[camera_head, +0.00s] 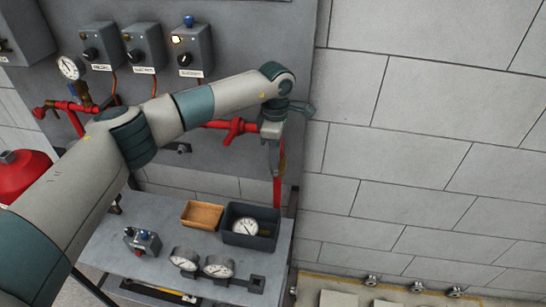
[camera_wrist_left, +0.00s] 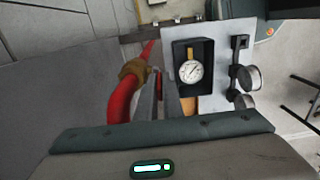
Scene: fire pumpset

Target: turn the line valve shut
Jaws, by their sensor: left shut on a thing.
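My left gripper (camera_head: 275,160) reaches over the red pipe run at the right edge of the grey panel, pointing down. In the left wrist view, its two grey fingers (camera_wrist_left: 160,85) are beside a brass valve body (camera_wrist_left: 133,70) on the curved red pipe (camera_wrist_left: 122,100). The fingers are shut on a narrow part of the line valve, apparently its handle; a sliver of red shows between them. In the head view the gripper mostly hides the valve, and the handle's exact angle cannot be told. My right gripper is in neither view.
A grey bench below holds a dark tray (camera_head: 229,238) with a gauge (camera_head: 245,227), a wooden box (camera_head: 202,214) and two gauges (camera_head: 218,266). Switch boxes (camera_head: 190,51) and another gauge (camera_head: 70,67) are on the panel. The wall to the right is bare.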

